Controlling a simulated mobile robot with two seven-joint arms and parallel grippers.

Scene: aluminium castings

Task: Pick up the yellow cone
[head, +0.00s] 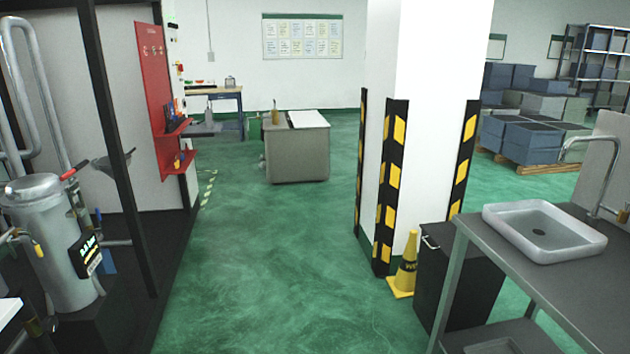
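The yellow cone (406,267) stands upright on the green floor at the foot of the white pillar, right of the picture's middle. It has a square yellow base and dark lettering on its side. Its right edge is close to a black cabinet; I cannot tell whether they touch. Neither of my grippers shows in the head view.
The white pillar (437,70) has black and yellow corner guards. The black cabinet (462,275) and a grey sink table (590,270) stand at the right. Machinery (50,240) lines the left. A grey cabinet (298,152) stands farther back. The middle floor is clear.

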